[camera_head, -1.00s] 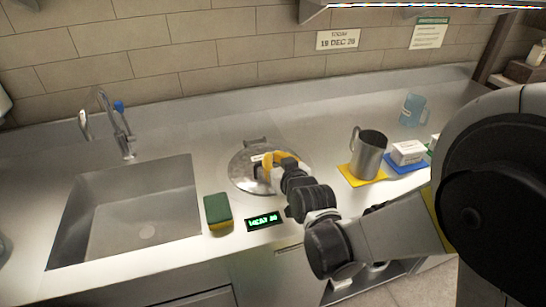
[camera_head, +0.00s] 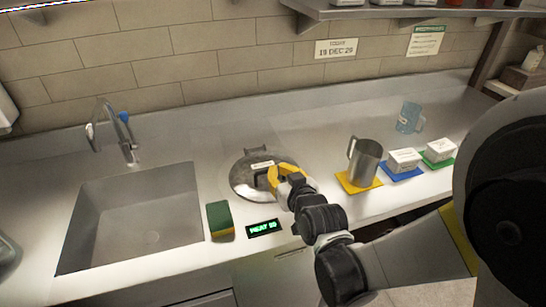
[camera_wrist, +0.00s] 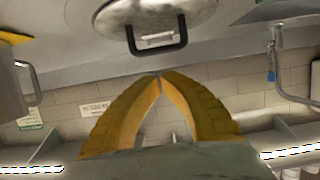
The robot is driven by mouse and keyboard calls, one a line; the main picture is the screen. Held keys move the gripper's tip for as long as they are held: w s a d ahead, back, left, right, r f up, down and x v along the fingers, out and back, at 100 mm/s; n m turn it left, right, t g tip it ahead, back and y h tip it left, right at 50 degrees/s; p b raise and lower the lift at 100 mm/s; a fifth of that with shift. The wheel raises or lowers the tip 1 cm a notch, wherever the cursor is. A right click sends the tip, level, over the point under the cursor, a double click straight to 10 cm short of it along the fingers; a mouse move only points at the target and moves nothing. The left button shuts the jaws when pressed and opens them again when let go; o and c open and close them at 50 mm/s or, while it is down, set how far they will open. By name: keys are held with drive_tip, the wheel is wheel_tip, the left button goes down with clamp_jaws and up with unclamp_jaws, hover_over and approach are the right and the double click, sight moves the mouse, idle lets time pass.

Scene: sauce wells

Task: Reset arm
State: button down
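A round steel lid with a dark loop handle lies on the counter right of the sink; the lid (camera_head: 242,178) is partly hidden by my gripper (camera_head: 276,179) in the head view. In the wrist view, which looks upside down, the lid (camera_wrist: 185,12) is at the top and its handle (camera_wrist: 158,48) hangs toward my fingers. My gripper's yellow fingers meet at their tips (camera_wrist: 160,77), just short of the handle. Nothing shows between the tips, and a gap separates them from the handle in the wrist view.
A sink (camera_head: 130,220), a sponge (camera_head: 220,221) and a green-lit display (camera_head: 264,228) are to the left and front. A steel pitcher (camera_head: 364,162) stands on a yellow mat (camera_head: 346,183). White blocks sit on blue and green mats; a blue jug (camera_head: 410,117) stands behind.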

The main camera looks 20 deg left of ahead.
drive_tip(key=s+d+r+m+g+h, duration=0.1)
drive_tip(key=s+d+r+m+h, duration=0.15)
drive_tip(key=d, duration=0.75)
drive_tip(key=s+d+r+m+h, duration=0.1)
drive_tip(key=s+d+r+h, duration=0.15)
drive_tip(key=d, duration=0.75)
drive_tip(key=s+d+m+g+h, duration=0.3)
drive_tip(key=s+d, duration=1)
drive_tip(key=d, duration=0.1)
drive_tip(key=shift+s+d+m+g, duration=0.3)
drive_tip(key=shift+s+d+m, duration=0.05)
drive_tip(key=shift+s+d, duration=0.05)
